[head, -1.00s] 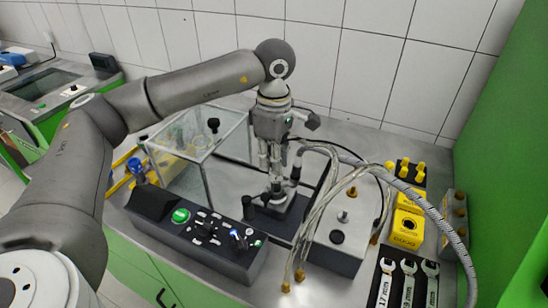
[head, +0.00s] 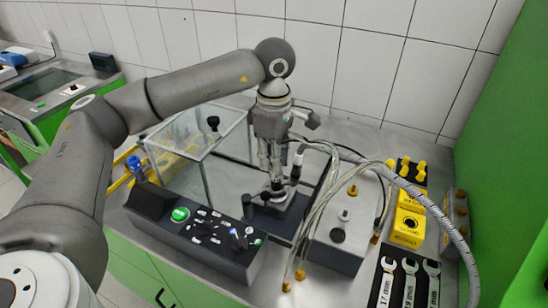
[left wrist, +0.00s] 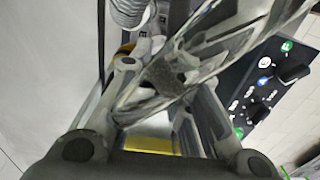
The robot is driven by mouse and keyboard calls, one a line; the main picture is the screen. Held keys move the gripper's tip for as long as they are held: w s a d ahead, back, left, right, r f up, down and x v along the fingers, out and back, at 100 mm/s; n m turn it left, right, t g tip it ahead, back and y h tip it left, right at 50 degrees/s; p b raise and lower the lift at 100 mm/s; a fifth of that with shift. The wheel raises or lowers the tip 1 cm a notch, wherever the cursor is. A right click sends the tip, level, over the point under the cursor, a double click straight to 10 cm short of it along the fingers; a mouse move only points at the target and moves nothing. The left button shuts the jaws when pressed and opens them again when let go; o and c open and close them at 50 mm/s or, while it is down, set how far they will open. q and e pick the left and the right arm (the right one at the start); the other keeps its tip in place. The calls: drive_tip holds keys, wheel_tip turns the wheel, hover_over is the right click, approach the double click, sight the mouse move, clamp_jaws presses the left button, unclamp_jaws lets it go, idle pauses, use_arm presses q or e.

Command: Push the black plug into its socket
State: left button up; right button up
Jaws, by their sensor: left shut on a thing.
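In the left wrist view, a dark piece (left wrist: 168,84) shows between the fingers, partly behind clear tubes. The socket is hidden under the gripper, so I cannot tell how deep the plug sits. A white and black connector (head: 298,158) stands upright just right of the fingers. My right gripper is not in view.
The control panel (head: 177,228) with a green button lies in front. A glass case (head: 190,150) stands left. A grey box (head: 335,251), clear tubes and a braided hose (head: 440,215) crowd the right. Yellow blocks (head: 408,229) and wrenches (head: 405,285) lie farther right.

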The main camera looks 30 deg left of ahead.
use_arm(q)
drive_tip(key=shift+s+f, duration=0.1)
drive_tip(key=shift+f, duration=0.05)
drive_tip(key=o, duration=1)
drive_tip(key=shift+c, duration=0.2)
drive_tip(key=shift+r+p, duration=2.1)
drive_tip(key=shift+r, duration=1.45)
